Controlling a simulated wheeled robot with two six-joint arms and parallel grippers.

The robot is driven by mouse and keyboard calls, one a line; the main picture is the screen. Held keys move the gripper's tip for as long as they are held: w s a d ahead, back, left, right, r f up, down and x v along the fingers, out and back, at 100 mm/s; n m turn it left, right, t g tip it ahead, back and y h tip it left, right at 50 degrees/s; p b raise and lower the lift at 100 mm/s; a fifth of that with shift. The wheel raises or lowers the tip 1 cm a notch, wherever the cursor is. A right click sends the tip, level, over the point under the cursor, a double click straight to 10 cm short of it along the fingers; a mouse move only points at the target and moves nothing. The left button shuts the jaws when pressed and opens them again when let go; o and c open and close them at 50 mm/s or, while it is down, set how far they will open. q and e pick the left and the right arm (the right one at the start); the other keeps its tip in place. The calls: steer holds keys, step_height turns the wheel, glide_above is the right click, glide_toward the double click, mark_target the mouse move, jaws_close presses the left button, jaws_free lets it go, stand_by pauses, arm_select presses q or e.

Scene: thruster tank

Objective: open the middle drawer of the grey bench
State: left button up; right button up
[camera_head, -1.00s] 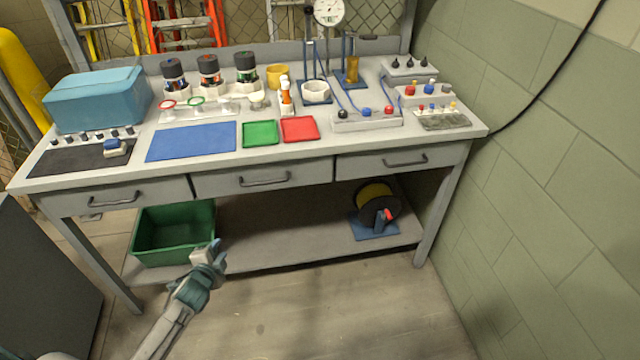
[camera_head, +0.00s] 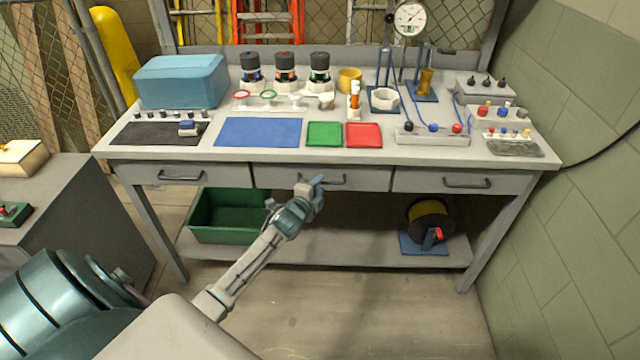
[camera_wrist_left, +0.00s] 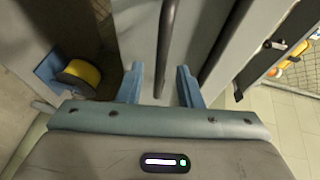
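The grey bench (camera_head: 545,161) has three drawers in a row under its top. The middle drawer (camera_head: 370,180) is closed, with a dark bar handle (camera_head: 337,180) on its front. My left gripper (camera_head: 317,184) is right in front of that handle and hides part of it. In the left wrist view the two blue fingers (camera_wrist_left: 158,85) are apart, and the handle bar (camera_wrist_left: 167,45) runs to the space between their tips. I cannot tell whether they touch it. My right gripper is not in view.
The left drawer (camera_head: 215,177) and right drawer (camera_head: 425,181) are closed. A green bin (camera_head: 228,233) and a yellow reel (camera_head: 428,226) stand on the lower shelf. A dark grey cabinet (camera_head: 95,225) is at left. The floor in front is clear.

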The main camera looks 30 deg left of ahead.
arm_select(q)
steer(key=shift+w+f, duration=0.1)
steer(key=shift+w, duration=0.5)
jaws_close()
